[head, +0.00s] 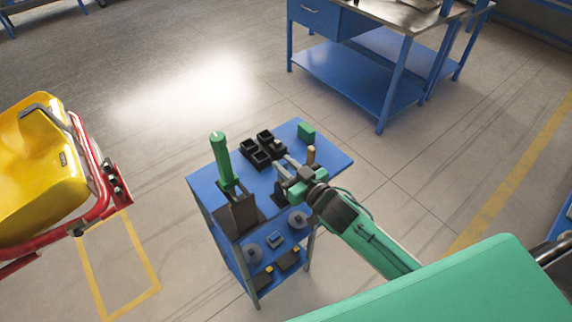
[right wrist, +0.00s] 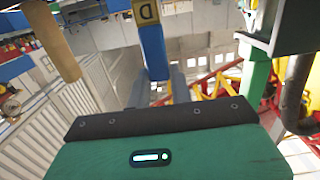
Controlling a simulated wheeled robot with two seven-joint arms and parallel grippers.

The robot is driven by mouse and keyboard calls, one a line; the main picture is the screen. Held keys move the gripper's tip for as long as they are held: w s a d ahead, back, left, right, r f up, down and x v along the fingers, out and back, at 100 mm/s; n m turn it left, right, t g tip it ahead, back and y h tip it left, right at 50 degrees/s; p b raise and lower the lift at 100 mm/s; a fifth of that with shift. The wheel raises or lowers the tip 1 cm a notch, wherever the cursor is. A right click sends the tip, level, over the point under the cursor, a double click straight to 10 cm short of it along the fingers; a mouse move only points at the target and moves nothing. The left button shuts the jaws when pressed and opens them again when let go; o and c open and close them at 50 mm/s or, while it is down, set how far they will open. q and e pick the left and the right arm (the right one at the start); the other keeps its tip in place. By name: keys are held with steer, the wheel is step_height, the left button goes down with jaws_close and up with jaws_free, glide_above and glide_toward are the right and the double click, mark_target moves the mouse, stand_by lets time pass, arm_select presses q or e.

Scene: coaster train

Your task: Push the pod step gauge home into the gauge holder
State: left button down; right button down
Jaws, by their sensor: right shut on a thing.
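My right gripper (head: 284,168) is over the blue cart top, its fingers pointing away from my arm. In the right wrist view its fingers (right wrist: 158,92) are shut on a blue bar with a yellow band marked D, which I take to be the pod step gauge (right wrist: 152,42). The bar runs out of the top of that view, so its far end is hidden. In the head view the gripper covers it. I cannot make out the gauge holder clearly, nor tell how deep the gauge sits. My left gripper is not in view.
A green cylinder (head: 220,158) stands upright at the cart's left. Black bins (head: 262,152) and a green block (head: 306,131) are behind the gripper. A tan peg (head: 311,155) stands close to its right. The blue cart top (head: 335,160) is bare at the right.

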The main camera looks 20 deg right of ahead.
steer(key=shift+f+b, duration=0.55)
steer(key=shift+f, duration=0.35)
steer(key=shift+c, duration=1.9)
jaws_free()
steer(key=p+v, duration=0.2)
steer(key=v, duration=0.5)
